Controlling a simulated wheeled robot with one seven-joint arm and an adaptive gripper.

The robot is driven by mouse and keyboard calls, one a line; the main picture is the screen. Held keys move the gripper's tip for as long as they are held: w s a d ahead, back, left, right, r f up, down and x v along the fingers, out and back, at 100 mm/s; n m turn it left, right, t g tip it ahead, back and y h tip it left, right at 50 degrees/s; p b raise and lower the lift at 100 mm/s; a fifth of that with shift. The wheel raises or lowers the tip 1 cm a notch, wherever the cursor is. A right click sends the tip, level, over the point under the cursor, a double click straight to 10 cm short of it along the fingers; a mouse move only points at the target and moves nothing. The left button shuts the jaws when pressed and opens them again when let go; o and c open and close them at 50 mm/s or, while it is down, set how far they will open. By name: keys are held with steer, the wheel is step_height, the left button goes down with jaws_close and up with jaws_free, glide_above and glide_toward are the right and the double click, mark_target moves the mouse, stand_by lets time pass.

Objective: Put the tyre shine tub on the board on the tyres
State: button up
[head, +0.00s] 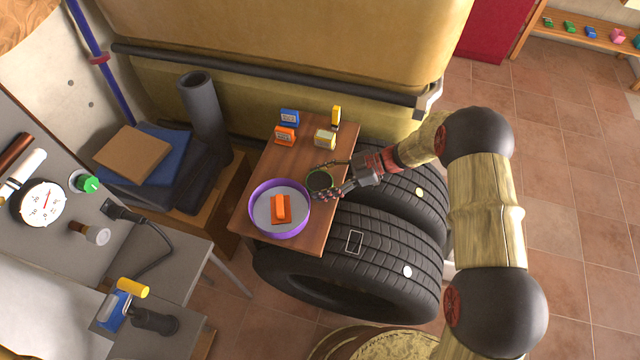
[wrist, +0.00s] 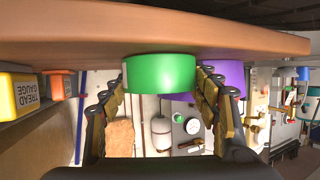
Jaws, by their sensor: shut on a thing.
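The tyre shine tub (head: 319,180), green-sided with a dark top, is between the fingers of my gripper (head: 332,183). In the wrist view, which appears upside down, the green tub (wrist: 160,73) sits between both fingers (wrist: 165,95), and my gripper is shut on it. The brown wooden board (head: 318,232) lies beside and partly over the black tyres (head: 360,260).
A yellowish tank (head: 270,50) rises behind. The board's middle is free.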

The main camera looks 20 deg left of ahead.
steer(key=shift+r, duration=0.1)
steer(key=o, duration=1.4)
steer(key=shift+w+d, duration=0.1)
steer(key=p+v, duration=0.4)
steer(key=v, duration=0.7)
steer(key=shift+w+d, duration=0.25)
steer(key=shift+d, duration=0.05)
steer(key=shift+r, duration=0.1)
